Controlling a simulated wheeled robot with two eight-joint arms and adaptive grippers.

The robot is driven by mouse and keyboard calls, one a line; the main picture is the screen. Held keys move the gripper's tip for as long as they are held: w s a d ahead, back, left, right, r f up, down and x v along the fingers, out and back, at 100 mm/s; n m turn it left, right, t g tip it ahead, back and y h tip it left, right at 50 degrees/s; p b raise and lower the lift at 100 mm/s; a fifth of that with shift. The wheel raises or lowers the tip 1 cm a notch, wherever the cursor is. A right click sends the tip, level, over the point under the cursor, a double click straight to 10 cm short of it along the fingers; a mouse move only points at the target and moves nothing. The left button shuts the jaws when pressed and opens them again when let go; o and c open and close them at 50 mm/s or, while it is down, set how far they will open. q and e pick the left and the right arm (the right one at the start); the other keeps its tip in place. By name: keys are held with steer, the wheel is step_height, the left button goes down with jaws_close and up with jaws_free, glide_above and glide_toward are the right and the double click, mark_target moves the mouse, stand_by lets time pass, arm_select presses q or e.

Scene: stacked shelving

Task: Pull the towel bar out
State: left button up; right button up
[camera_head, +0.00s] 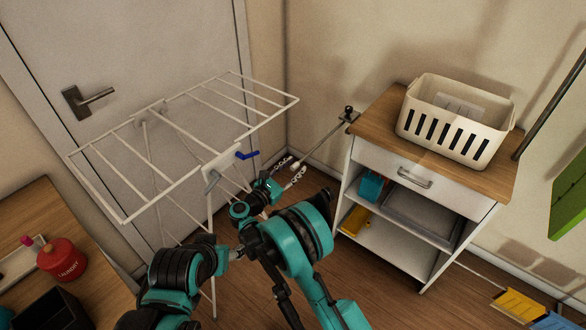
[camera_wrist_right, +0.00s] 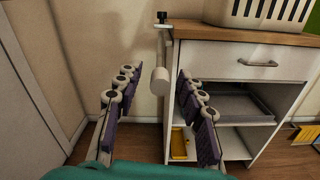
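The towel bar (camera_head: 322,140) is a thin grey rod with a pale end cap, held by a dark clamp at the corner of the white cabinet. In the right wrist view its pale cylindrical end (camera_wrist_right: 160,81) points towards my camera. My right gripper (camera_head: 286,172) is at this free end. In the right wrist view my right gripper (camera_wrist_right: 156,82) is open, with one finger on each side of the bar end and gaps showing between them. Whether the end lies fully between the fingertips is hard to tell. My left gripper is not visible.
A white drying rack (camera_head: 178,124) stands close left of my right gripper, before the door. The cabinet (camera_head: 405,172) carries a white basket (camera_head: 455,122) and has an open lower shelf. A table (camera_head: 40,215) with a red laundry container (camera_head: 62,259) is at lower left.

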step_height(320, 180, up, 10)
steer(key=shift+f, duration=0.1)
stand_by(0.5)
steer(key=s+d+r+n+t+y, duration=0.25)
steer(key=r+n+y, duration=0.45)
steer(key=r+n, duration=0.45)
steer(key=s+d+r+n+t+y, duration=0.1)
steer(key=r+n+t+y, duration=0.35)
steer(key=r+n, duration=0.75)
steer(key=s+d+f+n+g, duration=0.5)
steer(key=s+f+n, duration=0.2)
steer(key=s, duration=0.3)
steer(key=s+d+f+n+g, duration=0.4)
steer(key=s+d+f+n, duration=0.2)
steer(key=s+f, duration=0.3)
steer(key=s+d+f+n+g, duration=0.5)
steer(key=s+f+n, duration=0.3)
steer(key=s, duration=0.5)
steer(key=shift+d+f+n+g+h, duration=0.3)
steer(key=shift+d+n+h, duration=0.15)
steer(key=shift+d, duration=0.2)
